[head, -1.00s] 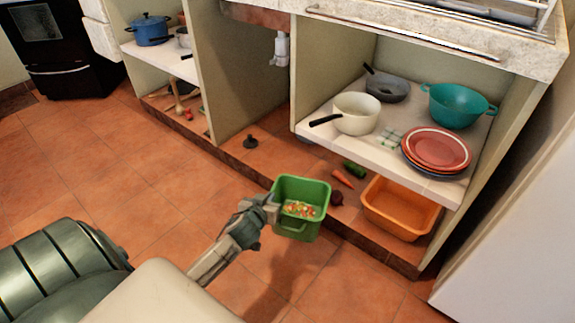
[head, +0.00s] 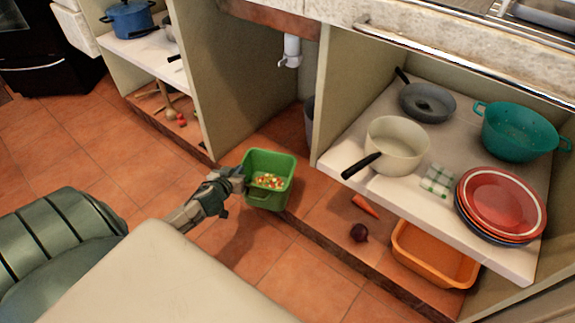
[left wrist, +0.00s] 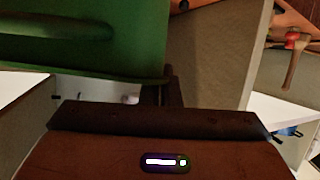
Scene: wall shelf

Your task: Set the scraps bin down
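The scraps bin (head: 268,180) is a green open-topped bin with colourful scraps in the bottom. In the head view it is at the front edge of the cabinet's low floor, below the sink pipe. My left gripper (head: 238,178) is at the bin's left rim and appears shut on it. In the left wrist view the bin's green wall (left wrist: 85,38) fills the upper left, close to the gripper. Whether the bin's base touches the surface below is unclear. My right gripper is not in view.
A grey cylinder (head: 309,115) stands behind the bin by the divider. A carrot (head: 365,205), a dark red onion-like item (head: 358,233) and an orange tub (head: 432,256) lie to the right. The shelf above holds a cream saucepan (head: 397,146) and red plates (head: 503,203). Floor tiles in front are clear.

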